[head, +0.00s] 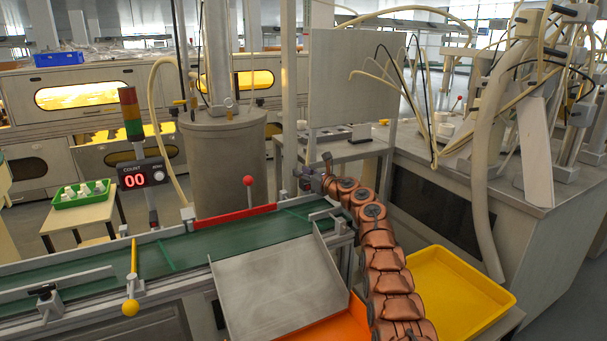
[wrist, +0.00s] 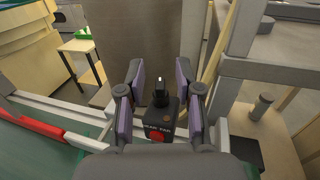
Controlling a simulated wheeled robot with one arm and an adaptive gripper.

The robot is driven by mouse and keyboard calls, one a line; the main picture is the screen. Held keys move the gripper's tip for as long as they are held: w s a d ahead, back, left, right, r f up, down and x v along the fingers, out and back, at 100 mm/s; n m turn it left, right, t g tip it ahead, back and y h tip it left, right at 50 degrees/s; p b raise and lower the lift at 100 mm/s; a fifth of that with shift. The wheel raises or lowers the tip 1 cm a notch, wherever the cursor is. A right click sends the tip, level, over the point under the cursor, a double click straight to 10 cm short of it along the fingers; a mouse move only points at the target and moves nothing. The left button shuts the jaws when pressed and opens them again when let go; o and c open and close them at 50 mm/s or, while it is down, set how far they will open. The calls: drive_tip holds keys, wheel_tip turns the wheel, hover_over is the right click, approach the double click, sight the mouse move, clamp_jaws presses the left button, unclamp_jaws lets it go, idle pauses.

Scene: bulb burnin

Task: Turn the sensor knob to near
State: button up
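The sensor box (wrist: 158,122) is a small dark block in the middle of the wrist view. Its face reads NEAR on the left and FAR on the right, with a red spot below. A black knob (wrist: 160,94) stands on it, with a small pale mark at its upper end. My gripper (wrist: 160,84) is open, its purple-grey pads on the left and right of the knob with gaps on both sides. In the head view my gripper (head: 315,179) is small, at the end of my copper arm beside the conveyor; I cannot make out the knob there.
The green conveyor (head: 220,238) has a red bar (head: 234,215) along its far side. A red-knobbed lever (head: 249,182) and grey tank (head: 225,155) stand behind. A grey chute (head: 275,285) and yellow tray (head: 455,290) are in front. A metal post (wrist: 238,60) rises right of my gripper.

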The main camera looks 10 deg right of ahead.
drive_tip(key=shift+d+f+h+b, duration=0.15)
drive_tip(key=shift+h+b, duration=0.15)
drive_tip(key=shift+b, duration=0.55)
drive_tip(key=shift+m+t+b, duration=0.3)
drive_tip(key=shift+f+b, duration=0.1)
drive_tip(key=shift+b, duration=0.2)
drive_tip(key=shift+h+b, duration=0.4)
drive_tip(key=shift+b, duration=0.3)
drive_tip(key=shift+m+t+h+b, duration=0.4)
drive_tip(key=shift+m+h+b, duration=0.1)
drive_tip(key=shift+b, duration=0.65)
drive_tip(key=shift+m+h+b, duration=0.3)
drive_tip(key=shift+b, duration=0.4)
